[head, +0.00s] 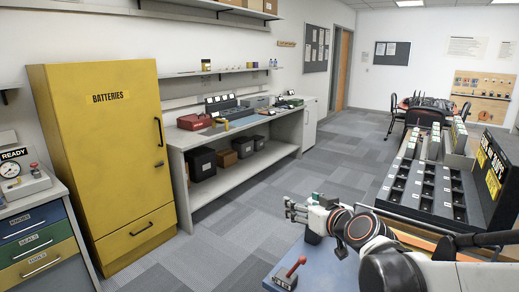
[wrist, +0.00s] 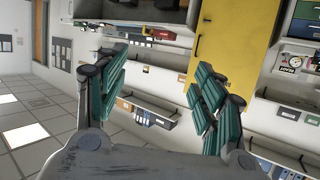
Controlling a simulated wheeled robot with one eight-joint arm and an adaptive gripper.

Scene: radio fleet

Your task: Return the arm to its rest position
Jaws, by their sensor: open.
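My arm reaches in from the lower right of the head view, with its white and black links stretched out to the left.
A red-handled lever (head: 292,270) stands on the blue surface, close below my arm. A black slotted rack (head: 430,190) is at the right. A yellow batteries cabinet (head: 105,160) and a grey workbench (head: 240,132) line the left wall. Carpeted floor (head: 225,225) lies open between.

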